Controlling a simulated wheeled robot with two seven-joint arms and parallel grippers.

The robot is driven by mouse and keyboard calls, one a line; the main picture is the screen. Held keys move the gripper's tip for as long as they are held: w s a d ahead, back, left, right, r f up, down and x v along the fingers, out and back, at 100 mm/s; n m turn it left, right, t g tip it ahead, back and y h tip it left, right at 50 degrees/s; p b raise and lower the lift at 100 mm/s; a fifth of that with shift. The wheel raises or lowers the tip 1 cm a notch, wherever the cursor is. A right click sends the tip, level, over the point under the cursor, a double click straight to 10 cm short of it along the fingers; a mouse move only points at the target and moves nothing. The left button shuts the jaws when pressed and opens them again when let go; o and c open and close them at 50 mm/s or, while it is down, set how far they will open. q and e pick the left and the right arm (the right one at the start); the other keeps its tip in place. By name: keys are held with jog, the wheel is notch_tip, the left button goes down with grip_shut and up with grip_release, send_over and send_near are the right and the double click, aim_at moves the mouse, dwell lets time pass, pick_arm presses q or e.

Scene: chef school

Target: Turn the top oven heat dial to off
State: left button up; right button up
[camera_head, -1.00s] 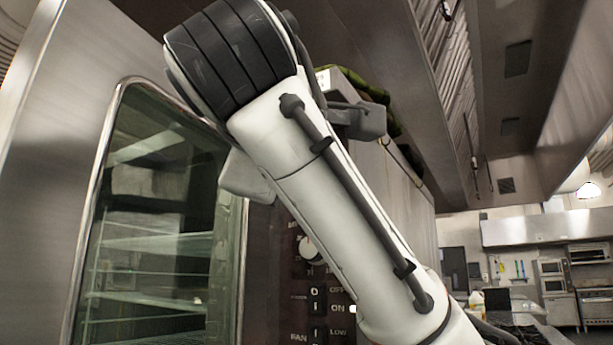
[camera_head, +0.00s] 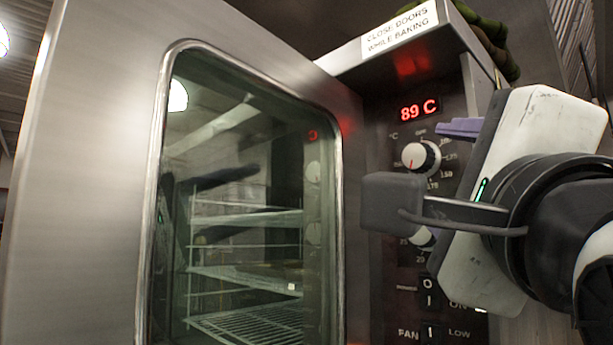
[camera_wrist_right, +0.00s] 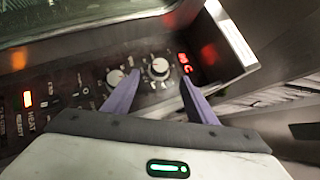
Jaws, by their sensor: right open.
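The top heat dial (camera_head: 416,156), a pale round knob with a dark side, sits under the red "89 C" display (camera_head: 419,109) on the oven's control panel. Its red mark seems to point to the lower left. My right gripper (camera_head: 447,128) comes in from the right; a purple finger shows just above and right of the dial. In the right wrist view the purple fingers (camera_wrist_right: 159,84) are spread apart and empty, with the top dial (camera_wrist_right: 158,69) showing between their tips. I cannot tell whether they touch it. My left gripper is not in view.
A second dial (camera_head: 422,237) below is partly hidden by my right wrist. Switches (camera_head: 430,291) sit lower on the panel. The glass oven door (camera_head: 252,250) stands left of the panel, with wire racks behind the glass. A white sign (camera_head: 399,28) is on top.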

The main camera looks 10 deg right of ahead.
aim_at(415, 157)
jog(key=shift+m, duration=0.5)
jog(key=p+x, duration=0.1)
jog(key=x, duration=0.2)
jog(key=p+x, duration=0.1)
jog(key=x, duration=0.2)
jog(key=p+x, duration=0.1)
jog(key=x, duration=0.2)
jog(key=shift+s+d, duration=0.15)
jog(key=shift+d, duration=0.1)
jog(key=shift+w+d+r, duration=0.1)
jog(key=shift+w+r, duration=0.1)
jog(key=shift+w, duration=0.45)
jog(key=c, duration=1.1)
jog(key=shift+o, duration=0.2)
jog(key=shift+n, duration=0.3)
